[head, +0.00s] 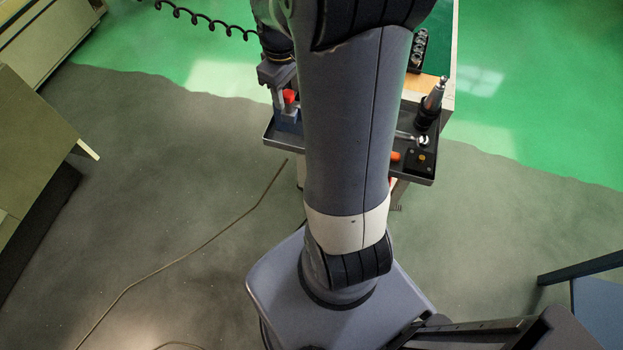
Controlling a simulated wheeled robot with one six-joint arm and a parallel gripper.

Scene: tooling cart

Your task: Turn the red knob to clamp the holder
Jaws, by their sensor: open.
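The red knob (289,96) shows at the left end of the cart's tray, above a blue block (287,122). My gripper (284,95) points down at the knob, with its jaws open and close around or beside it. I cannot tell whether a finger touches the knob. My arm covers the middle of the tray, so part of the fixture may be hidden. A tapered metal tool holder in a black base (430,106) stands upright at the tray's right; whether this is the task's holder is unclear.
The dark tray (272,135) also bears a wrench (412,137), an orange-handled item (395,156) and a black box with a yellow spot (420,160). A socket rack (418,48) lies behind. A cable (190,254) runs over the floor at left.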

